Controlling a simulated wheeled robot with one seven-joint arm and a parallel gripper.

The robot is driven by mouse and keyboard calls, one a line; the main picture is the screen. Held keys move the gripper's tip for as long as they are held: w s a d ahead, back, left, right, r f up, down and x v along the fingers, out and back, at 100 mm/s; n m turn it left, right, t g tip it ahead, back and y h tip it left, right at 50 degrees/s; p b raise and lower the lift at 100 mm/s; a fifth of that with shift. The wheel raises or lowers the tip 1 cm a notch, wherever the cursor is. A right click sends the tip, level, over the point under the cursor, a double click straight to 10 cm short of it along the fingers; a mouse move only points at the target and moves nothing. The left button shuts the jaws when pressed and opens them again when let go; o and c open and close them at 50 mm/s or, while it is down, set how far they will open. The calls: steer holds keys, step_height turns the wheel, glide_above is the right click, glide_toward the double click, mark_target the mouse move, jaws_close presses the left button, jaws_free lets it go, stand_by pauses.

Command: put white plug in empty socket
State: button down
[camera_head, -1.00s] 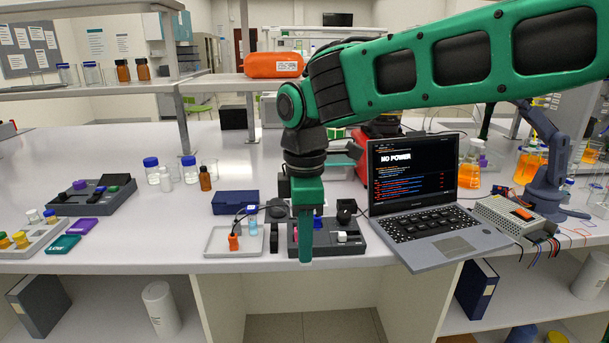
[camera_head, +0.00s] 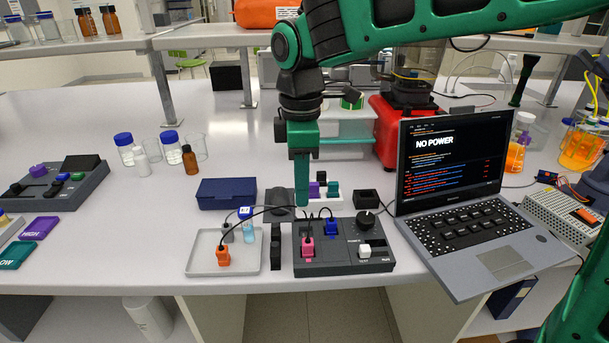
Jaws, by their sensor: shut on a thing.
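My gripper (camera_head: 302,200) points straight down above the bench, in line with the back edge of the black panel (camera_head: 335,268). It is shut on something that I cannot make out. A white strip (camera_head: 345,203) with purple, black and green pieces stands behind it, partly hidden by the gripper. On the panel are a pink plug (camera_head: 308,247) and a blue plug (camera_head: 331,227), both with dark cables, a black knob (camera_head: 366,220) and a small white block (camera_head: 365,251). I cannot tell whether this block is the white plug. No empty socket shows clearly.
The laptop (camera_head: 455,225) at right reads "NO POWER".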

steer(key=shift+w+d+f, duration=0.1)
steer(key=shift+f, duration=0.65)
steer(key=shift+w+d+f, duration=0.1)
steer(key=shift+f, duration=0.65)
steer(key=shift+s+f, duration=0.1)
steer(key=shift+f, duration=2.3)
steer(key=shift+f, duration=0.15)
steer(key=c, duration=1.6)
jaws_free()
step_height(320, 180, up, 11)
steer(key=shift+f, duration=0.15)
